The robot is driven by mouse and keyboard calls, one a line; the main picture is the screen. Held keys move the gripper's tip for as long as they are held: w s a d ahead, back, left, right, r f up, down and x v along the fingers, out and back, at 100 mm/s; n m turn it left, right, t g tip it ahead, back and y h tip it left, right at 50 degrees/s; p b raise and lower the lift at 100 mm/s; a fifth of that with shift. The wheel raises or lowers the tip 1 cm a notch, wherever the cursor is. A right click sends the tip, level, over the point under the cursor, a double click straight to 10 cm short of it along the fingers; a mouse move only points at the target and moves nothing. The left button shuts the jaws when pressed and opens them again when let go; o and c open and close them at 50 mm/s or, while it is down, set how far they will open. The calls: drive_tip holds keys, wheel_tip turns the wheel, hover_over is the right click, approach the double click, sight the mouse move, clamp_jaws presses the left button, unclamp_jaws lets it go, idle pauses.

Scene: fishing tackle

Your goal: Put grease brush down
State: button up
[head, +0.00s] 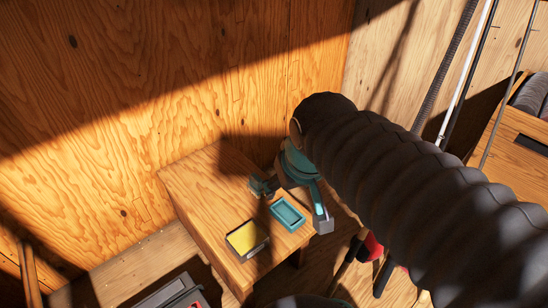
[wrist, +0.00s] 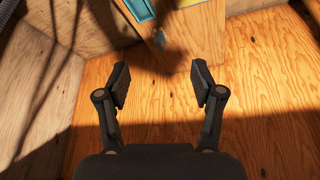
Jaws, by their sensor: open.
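I cannot pick out a grease brush for certain in either view. My gripper (wrist: 160,85) is open in the wrist view, with its two dark fingers wide apart and nothing between them. A small teal piece (wrist: 160,40) shows beyond the fingers, by the table's edge; I cannot tell what it is.
A small wooden table (head: 200,185) stands against the plank wall. It bears a shallow teal tray (head: 288,214) and a yellow-topped box (head: 246,238). The table's left part is bare. A wooden cabinet (head: 510,150) and several thin rods stand at the right.

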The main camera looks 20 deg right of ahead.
drive_tip(key=shift+s+f+t, duration=0.2)
drive_tip(key=shift+s+t, duration=0.1)
drive_tip(key=shift+s, duration=1.3)
wheel_tip(320, 180, up, 2)
drive_tip(key=shift+r+p, duration=0.25)
drive_tip(key=shift+p, duration=1)
